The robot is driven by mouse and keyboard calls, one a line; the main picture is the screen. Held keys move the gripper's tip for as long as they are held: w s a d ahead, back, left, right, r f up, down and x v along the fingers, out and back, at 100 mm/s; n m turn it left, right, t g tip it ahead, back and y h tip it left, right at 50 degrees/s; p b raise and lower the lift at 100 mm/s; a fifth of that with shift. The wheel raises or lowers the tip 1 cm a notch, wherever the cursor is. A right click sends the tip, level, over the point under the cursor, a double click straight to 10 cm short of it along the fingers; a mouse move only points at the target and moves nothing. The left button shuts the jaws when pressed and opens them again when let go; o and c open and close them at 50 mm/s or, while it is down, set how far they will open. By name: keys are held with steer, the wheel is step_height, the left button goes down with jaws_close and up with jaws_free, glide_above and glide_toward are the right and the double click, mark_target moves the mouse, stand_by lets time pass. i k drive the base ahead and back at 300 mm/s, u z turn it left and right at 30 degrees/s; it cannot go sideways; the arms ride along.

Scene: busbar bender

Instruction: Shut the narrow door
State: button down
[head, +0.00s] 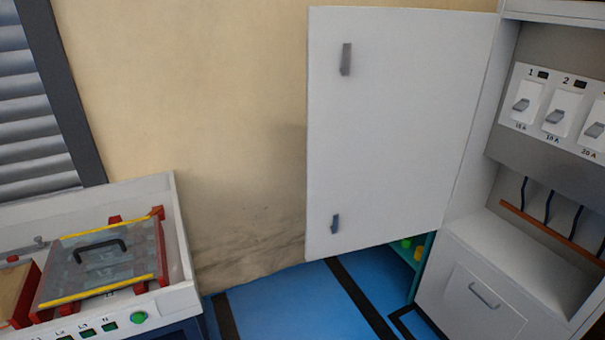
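A white door (400,140) stands wide open at the left side of a white cabinet (470,235). It hangs from the cabinet's left edge and its free edge points left into the room. Two small grey handles sit near the free edge, an upper handle (346,59) and a lower handle (335,223). Inside the cabinet is a grey panel with numbered breaker switches (555,115), and dark wires above a copper-coloured bar (553,232). My gripper is not in view.
A white bench machine (178,225) with a clear handled cover (103,262) and red and yellow frame stands at lower left. A teal shelf (424,265) is partly hidden behind the door. Blue floor (285,305) with dark stripes is clear between them.

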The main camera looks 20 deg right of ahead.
mark_target(387, 141)
steer(key=z, duration=0.1)
steer(key=k, duration=0.2)
steer(key=u, duration=2)
steer(key=k, duration=0.65)
steer(key=z, duration=0.3)
steer(key=i, duration=1.65)
steer(key=u, duration=0.25)
